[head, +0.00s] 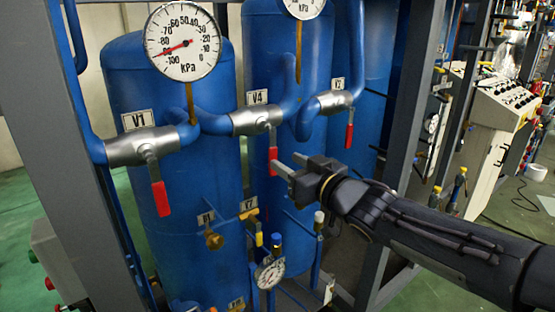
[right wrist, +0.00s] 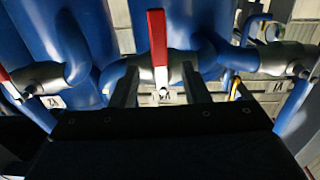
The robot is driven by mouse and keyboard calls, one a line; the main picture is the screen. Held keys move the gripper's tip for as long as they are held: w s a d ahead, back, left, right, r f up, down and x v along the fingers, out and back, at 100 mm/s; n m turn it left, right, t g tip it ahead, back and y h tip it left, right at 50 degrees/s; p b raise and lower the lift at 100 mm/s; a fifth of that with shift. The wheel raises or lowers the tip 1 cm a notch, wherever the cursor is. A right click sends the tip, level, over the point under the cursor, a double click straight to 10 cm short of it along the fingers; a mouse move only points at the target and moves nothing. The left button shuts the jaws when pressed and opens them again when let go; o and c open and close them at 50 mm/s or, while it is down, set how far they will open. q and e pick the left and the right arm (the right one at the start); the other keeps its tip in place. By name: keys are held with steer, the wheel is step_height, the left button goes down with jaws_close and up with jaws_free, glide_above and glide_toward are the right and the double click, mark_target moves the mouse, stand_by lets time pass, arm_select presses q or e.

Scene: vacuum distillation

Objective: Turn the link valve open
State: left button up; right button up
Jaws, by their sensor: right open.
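The valve labelled V4 (head: 254,121) is a grey body on a blue pipe between two blue tanks. Its red handle (head: 273,160) hangs down, across the pipe. The task's "link valve" carries no such name here. My right gripper (head: 287,164) is open, with its fingertips close to this handle from the right. In the right wrist view, which is upside down, the red handle (right wrist: 157,45) lies in line with the gap between the two fingers (right wrist: 160,88). Whether they touch it, I cannot tell. My left gripper is not in view.
Valve V1 (head: 141,147) on the left and another labelled valve (head: 334,102) on the right also have hanging red handles. Gauges (head: 182,42) stand above. Smaller valves and a low gauge (head: 269,273) sit below. Grey frame posts (head: 427,90) flank the tanks.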

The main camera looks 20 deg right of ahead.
mark_target(274, 155)
steer(key=x, duration=0.6)
steer(key=shift+w+a+f+b, duration=0.1)
steer(key=shift+w+b, duration=0.25)
steer(key=shift+w, duration=0.05)
jaws_close()
